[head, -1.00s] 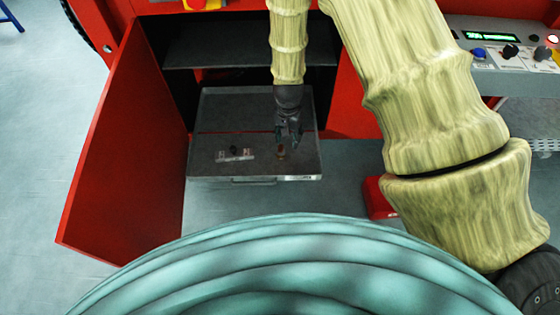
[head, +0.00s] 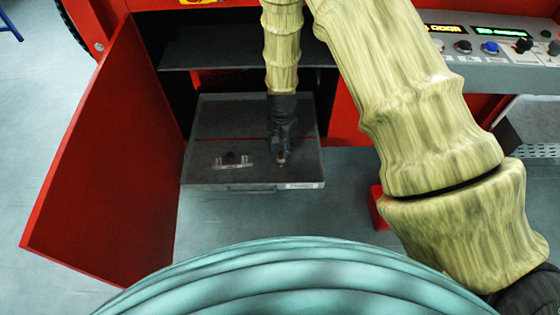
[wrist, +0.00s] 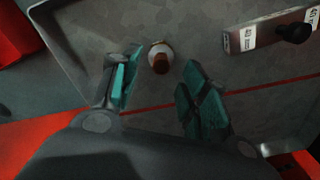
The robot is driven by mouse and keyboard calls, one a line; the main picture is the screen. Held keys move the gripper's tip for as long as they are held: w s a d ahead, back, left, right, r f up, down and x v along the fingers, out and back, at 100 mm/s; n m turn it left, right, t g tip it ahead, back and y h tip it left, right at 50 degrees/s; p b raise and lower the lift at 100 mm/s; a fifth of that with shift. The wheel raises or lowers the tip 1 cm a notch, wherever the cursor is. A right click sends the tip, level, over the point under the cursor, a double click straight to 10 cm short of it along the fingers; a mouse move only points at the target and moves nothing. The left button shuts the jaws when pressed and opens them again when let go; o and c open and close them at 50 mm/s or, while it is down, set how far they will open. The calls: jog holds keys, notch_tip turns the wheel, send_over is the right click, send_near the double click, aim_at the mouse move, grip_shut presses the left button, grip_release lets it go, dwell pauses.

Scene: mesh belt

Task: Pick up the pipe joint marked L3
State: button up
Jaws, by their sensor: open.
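A small pipe joint (wrist: 159,58), brown on top with a pale ring below, stands on the grey drawer tray (wrist: 185,25). In the head view the pipe joint (head: 281,158) is near the tray's front right. I cannot read a mark on it. My gripper (wrist: 157,90) is open with its teal pads apart. The pipe joint is just beyond the fingertips and between their lines in the wrist view. In the head view my gripper (head: 279,150) points down over the tray (head: 210,130), right at the pipe joint. I cannot tell whether they touch.
A metal block (wrist: 270,32) with white labels and a dark knob lies on the tray to the left in the head view (head: 233,162). The tray has raised edges. A red cabinet door (head: 105,150) stands open at left, and a shelf (head: 220,55) is above.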

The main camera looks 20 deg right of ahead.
aim_at(281, 152)
jog(key=shift+w+f+b, duration=0.1)
jog(key=shift+f+b, duration=1.6)
jog(key=shift+f, duration=0.85)
jog(key=shift+r, duration=0.1)
grip_shut()
